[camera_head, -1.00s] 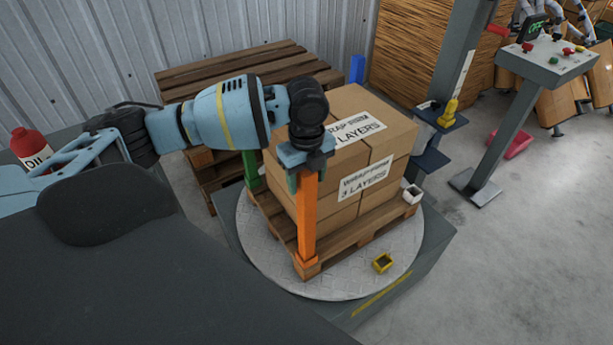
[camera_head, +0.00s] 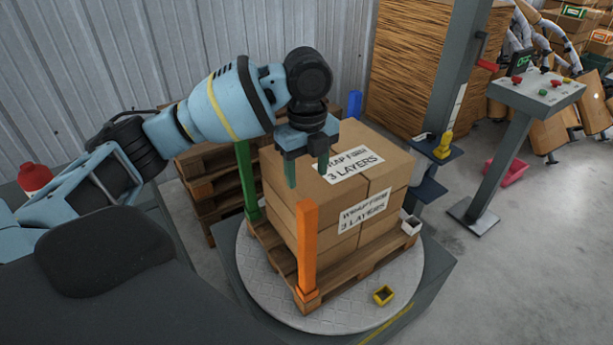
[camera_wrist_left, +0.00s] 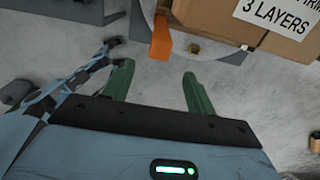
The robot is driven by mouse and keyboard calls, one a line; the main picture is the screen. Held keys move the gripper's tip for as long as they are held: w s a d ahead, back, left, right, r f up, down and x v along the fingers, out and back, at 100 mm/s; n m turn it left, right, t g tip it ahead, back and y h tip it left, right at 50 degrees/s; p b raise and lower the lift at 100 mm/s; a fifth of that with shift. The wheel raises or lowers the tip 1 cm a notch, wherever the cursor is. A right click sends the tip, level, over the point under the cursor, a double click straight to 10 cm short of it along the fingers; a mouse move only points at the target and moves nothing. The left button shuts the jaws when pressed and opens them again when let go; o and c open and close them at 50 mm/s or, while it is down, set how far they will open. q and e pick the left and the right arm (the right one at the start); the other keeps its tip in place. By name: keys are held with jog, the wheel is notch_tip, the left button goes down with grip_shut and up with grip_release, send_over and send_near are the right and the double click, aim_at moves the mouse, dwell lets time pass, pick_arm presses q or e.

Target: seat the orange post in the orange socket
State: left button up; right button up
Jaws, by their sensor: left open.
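The orange post (camera_head: 307,245) stands upright at the near corner of the pallet, with its foot in the orange socket (camera_head: 307,298). My left gripper (camera_head: 307,172) is open and empty, above the post's top and apart from it. In the left wrist view the green fingers of the left gripper (camera_wrist_left: 156,88) are spread with only floor between them. The orange post (camera_wrist_left: 161,42) shows there beyond the fingertips. My right gripper is not in view.
Stacked cartons (camera_head: 345,195) stand on the pallet just behind the post. A green post (camera_head: 248,182) stands at the pallet's left corner. An empty yellow socket (camera_head: 383,295) and a white socket (camera_head: 411,224) are on the right side. A control stand (camera_head: 520,130) is farther right.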

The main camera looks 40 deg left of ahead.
pick_arm(q)
jog(key=s+d+f+n+t+h, duration=0.2)
jog(key=s+d+f+n+h, duration=0.15)
jog(key=d+f, duration=0.7)
jog(key=s+d+f+n+t+h, duration=0.25)
jog(key=d+f+n, duration=0.35)
jog(key=f, duration=0.8)
jog(key=s+a+f+n+t+y, duration=0.1)
jog(key=s+a+f+n, duration=0.1)
jog(key=s, duration=0.6)
jog(key=s+a+f+n+t+y, duration=0.1)
jog(key=s+a+f+n, duration=0.1)
jog(key=s+f+n, duration=0.3)
jog(key=s+a+f+n+t+y, duration=0.2)
jog(key=s+f+n, duration=0.2)
jog(key=s, duration=0.8)
jog(key=shift+a+f, duration=0.4)
jog(key=shift+f, duration=0.4)
